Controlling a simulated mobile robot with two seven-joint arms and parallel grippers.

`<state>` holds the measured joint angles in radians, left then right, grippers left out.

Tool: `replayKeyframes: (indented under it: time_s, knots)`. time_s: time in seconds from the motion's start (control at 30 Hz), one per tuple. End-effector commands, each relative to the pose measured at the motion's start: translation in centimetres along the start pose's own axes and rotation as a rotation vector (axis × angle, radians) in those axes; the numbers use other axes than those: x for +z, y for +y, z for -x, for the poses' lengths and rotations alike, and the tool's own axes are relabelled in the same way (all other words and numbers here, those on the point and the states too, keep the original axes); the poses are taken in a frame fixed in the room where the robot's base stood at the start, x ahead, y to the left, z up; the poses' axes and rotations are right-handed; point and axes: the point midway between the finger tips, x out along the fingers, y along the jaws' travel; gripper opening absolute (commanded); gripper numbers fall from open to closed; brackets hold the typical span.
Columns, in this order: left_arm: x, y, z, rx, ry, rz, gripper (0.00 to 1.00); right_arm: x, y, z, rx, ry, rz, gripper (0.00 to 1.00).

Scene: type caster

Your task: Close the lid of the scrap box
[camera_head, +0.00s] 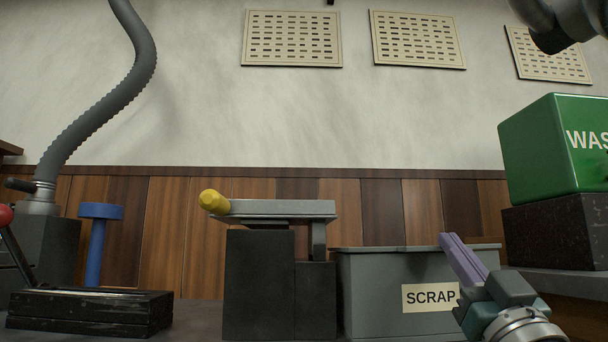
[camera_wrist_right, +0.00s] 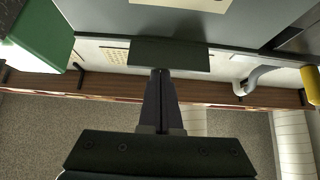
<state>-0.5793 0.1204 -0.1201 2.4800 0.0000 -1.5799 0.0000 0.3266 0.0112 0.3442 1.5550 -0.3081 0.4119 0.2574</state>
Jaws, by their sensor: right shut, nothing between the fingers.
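The scrap box (camera_head: 375,300) is a grey bin with a white SCRAP label, right of centre in the head view. A thin flat grey edge runs along its top; I cannot tell whether this is the lid or the rim, or how far shut the lid is. My right gripper (camera_head: 446,240) is in front of the box's right part, fingers together and empty, pointing up and left with tips near the top edge. In the right wrist view, the shut fingers (camera_wrist_right: 158,76) point at a dark block (camera_wrist_right: 170,55) by the box edge; contact is unclear. My left gripper is out of view.
A green waste bin (camera_head: 540,150) stands on a dark block at the right. A dark stand with a yellow-knobbed lever (camera_head: 214,201) is left of the box. A blue post (camera_head: 97,250) and a ribbed hose (camera_head: 110,100) are farther left.

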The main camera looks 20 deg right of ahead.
Motion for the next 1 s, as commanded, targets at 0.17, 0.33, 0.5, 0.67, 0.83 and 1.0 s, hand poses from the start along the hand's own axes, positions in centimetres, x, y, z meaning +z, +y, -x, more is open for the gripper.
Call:
replayKeyframes:
  time_s: [0.17, 0.33, 0.5, 0.67, 0.83, 1.0]
  knots:
    - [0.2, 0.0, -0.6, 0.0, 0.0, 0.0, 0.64, 0.5, 0.0, 0.3, 0.001, 0.005, 0.0, 0.0]
    - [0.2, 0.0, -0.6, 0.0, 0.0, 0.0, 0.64, 0.6, 0.0, 0.3, 0.001, 0.001, 0.0, 0.0]
    - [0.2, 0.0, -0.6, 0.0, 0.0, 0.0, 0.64, 0.7, 0.0, 0.4, 0.001, -0.003, 0.001, 0.0]
    - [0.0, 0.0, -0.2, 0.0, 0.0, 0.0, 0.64, 0.5, 0.0, 0.1, 0.001, -0.005, 0.001, 0.0]
    - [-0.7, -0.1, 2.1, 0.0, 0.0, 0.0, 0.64, -1.7, 0.0, -2.1, 0.0, 0.005, 0.001, 0.0]
    - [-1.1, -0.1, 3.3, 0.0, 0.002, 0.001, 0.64, -2.4, 0.0, -0.7, -0.001, 0.003, -0.002, 0.0]
